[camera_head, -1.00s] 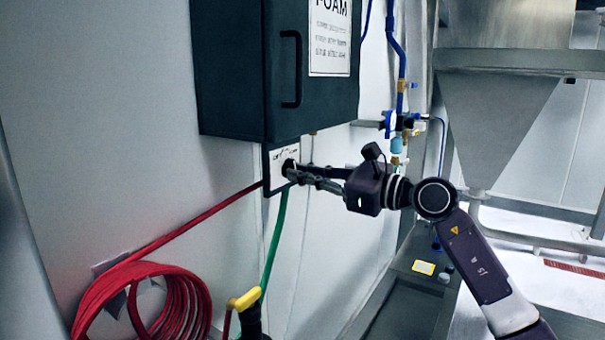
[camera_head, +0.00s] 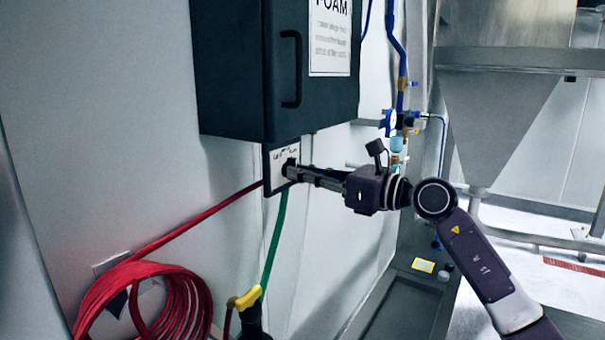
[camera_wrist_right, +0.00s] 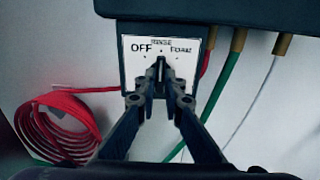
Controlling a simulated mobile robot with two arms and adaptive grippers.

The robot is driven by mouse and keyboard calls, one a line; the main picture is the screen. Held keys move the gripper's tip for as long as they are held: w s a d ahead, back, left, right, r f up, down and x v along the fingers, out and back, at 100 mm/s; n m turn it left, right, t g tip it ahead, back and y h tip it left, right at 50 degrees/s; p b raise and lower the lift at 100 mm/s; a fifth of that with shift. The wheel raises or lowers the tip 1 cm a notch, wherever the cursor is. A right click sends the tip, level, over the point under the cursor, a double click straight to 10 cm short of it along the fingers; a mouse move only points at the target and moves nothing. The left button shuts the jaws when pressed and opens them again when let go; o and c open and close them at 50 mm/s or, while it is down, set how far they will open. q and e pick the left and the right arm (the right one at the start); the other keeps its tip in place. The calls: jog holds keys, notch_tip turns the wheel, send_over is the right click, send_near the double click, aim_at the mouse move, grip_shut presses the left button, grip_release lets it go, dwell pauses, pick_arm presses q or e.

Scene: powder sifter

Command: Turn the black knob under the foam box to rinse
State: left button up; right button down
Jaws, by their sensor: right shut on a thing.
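The dark foam box (camera_head: 232,75) is on the wall in the head view. Below it is a white plate (camera_head: 278,157), marked OFF, RINSE and FOAM on the plate in the right wrist view (camera_wrist_right: 140,70). The black knob (camera_wrist_right: 161,66) stands upright on it, its top end toward the RINSE mark. My right gripper (camera_wrist_right: 160,98) is shut on the knob, one finger on each side. In the head view, my right gripper (camera_head: 288,172) reaches the plate from the right and hides most of the knob. My left gripper is not in view.
A coiled red hose (camera_head: 140,290) hangs on the wall at lower left. A green hose (camera_head: 274,240) runs down from under the box to a yellow-topped spray handle (camera_head: 248,298). A metal hopper (camera_head: 492,120) and blue pipes (camera_head: 398,55) stand to the right.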

jog(key=c, duration=2)
grip_release()
jog(key=shift+c, duration=0.2)
jog(key=shift+d, duration=0.15)
jog(key=v, duration=1.2)
